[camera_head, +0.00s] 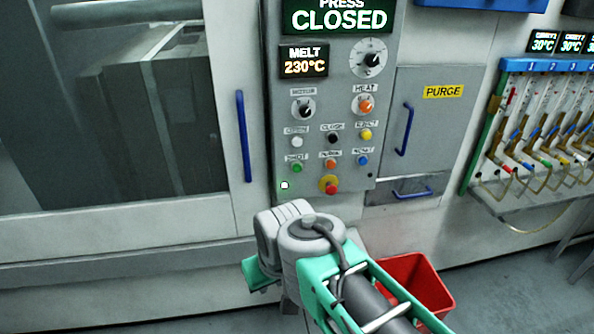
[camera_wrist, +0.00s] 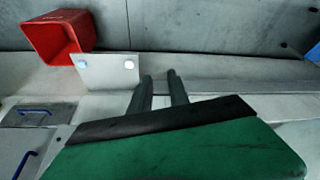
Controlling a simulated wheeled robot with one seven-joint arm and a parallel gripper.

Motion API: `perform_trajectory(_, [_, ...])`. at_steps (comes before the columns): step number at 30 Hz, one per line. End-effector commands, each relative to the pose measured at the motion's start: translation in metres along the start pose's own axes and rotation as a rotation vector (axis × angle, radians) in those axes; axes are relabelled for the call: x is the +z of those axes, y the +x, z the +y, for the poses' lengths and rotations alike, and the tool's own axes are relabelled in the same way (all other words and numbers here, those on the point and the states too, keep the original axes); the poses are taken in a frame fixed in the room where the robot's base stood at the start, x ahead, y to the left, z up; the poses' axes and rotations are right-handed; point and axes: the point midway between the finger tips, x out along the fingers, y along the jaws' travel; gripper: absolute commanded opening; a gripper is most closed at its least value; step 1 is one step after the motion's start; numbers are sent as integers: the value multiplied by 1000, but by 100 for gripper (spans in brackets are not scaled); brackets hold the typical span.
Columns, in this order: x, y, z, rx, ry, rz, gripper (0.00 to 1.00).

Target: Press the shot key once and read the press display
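The shot key is the small green button (camera_head: 297,168) at the lower left of the grey control panel. Its label above is small but appears to read SHOT. In the head view my wrist is below the panel and my fingers are hidden. In the wrist view my gripper (camera_wrist: 160,76) shows two dark fingers with a narrow empty gap between them. The shot key is not seen in the wrist view, so I cannot tell its distance from the fingertips.
Close beside the shot key are a white key (camera_head: 297,142), an orange key (camera_head: 330,164) and a red stop button (camera_head: 331,186) on yellow. A blue door handle (camera_head: 243,136) stands left of the panel. A red bin (camera_head: 428,284) is on the floor at right.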

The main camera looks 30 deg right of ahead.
Motion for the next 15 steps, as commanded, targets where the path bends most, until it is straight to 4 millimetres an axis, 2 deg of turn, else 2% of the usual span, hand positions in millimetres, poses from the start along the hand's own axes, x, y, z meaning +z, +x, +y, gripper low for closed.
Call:
perform_trajectory(1, [0,0,0,0,0,0,17])
perform_trajectory(7, [0,0,0,0,0,0,1])
perform_trajectory(15, [0,0,0,0,0,0,0])
